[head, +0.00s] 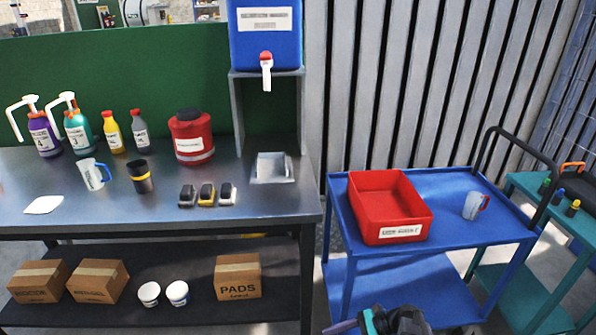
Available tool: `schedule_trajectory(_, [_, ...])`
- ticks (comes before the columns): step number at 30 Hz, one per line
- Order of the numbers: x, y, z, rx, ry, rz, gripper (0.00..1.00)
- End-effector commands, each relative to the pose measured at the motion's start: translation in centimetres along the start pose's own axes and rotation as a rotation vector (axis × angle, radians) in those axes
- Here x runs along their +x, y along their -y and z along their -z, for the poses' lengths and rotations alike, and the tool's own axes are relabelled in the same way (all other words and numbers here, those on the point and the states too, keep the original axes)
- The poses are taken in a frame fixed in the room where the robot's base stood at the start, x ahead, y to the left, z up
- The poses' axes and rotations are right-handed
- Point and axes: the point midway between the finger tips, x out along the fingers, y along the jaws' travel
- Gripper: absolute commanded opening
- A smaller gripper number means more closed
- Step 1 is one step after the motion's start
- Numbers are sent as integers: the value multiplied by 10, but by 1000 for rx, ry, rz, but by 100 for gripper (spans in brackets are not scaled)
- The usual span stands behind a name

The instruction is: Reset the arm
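The top of a dark shape with teal parts, which looks like the end of my arm with my gripper (392,321), shows at the bottom edge of the head view. It is in front of the blue cart (345,222), low and near its lower shelf in the picture. The frame edge cuts it off. I cannot make out its fingertips, whether they are open or shut, or whether anything is between them.
A red bin (388,190) and a clear jug (474,206) stand on the cart. The dark workbench (95,215) at left holds pump bottles, a red canister (190,136), a mug (92,174) and a metal tray (271,170). A blue dispenser (265,35) stands above. A teal cart (535,200) is at right.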

Motion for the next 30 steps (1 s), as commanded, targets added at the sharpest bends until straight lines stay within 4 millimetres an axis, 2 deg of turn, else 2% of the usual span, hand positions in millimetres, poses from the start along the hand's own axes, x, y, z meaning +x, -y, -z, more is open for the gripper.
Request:
schedule_trajectory(1, [16, -15, 3, -22, -35, -38, 59])
schedule_trajectory(3, [35, -32, 13, -59, -88, -87, 59])
schedule_trajectory(7, [64, -67, 34, -144, -190, -187, 59])
schedule_trajectory(12, [90, -116, 67, -294, -333, -339, 59])
schedule_trajectory(15, [96, -147, 90, -410, -421, -445, 59])
schedule_trajectory(19, [90, -177, 119, -573, -523, -583, 59])
schedule_trajectory(22, [77, -192, 140, -704, -587, -683, 59])
schedule_trajectory(26, [52, -198, 164, -880, -659, -809, 59])
schedule_trajectory(30, [26, -192, 179, -1071, -709, -937, 59])
